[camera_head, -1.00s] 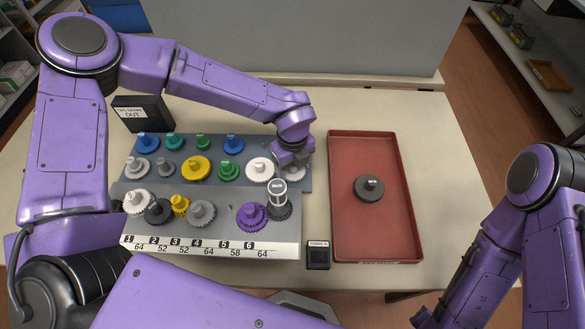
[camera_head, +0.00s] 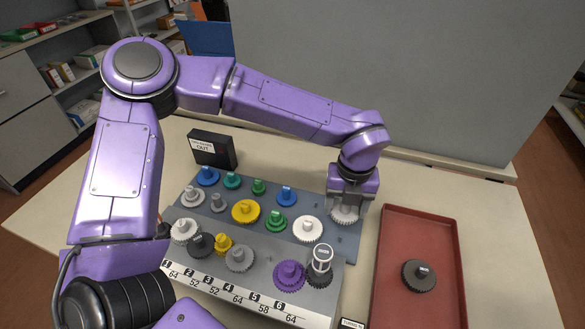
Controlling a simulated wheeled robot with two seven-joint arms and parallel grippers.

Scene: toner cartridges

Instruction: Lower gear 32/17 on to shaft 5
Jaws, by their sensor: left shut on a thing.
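My left gripper (camera_head: 346,200) points down over the back right end of the grey gear stand (camera_head: 360,232). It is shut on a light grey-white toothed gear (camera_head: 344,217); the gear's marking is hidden. I cannot tell whether the gear touches the stand. On the front tier stand a white, a dark, a yellow and a grey gear, then a purple gear (camera_head: 289,275) and a dark gear (camera_head: 319,280) at the right. The front strip (camera_head: 240,302) is numbered 1 to 6. A bare shaft 5 cannot be made out. My right gripper is out of view.
Blue, green, grey, yellow and white gears (camera_head: 307,229) fill the back tier. A labelled silver cylinder (camera_head: 321,257) rises over the front right gear. A red tray (camera_head: 420,225) holds one dark gear (camera_head: 418,275). A black "OUT" box (camera_head: 212,148) stands behind.

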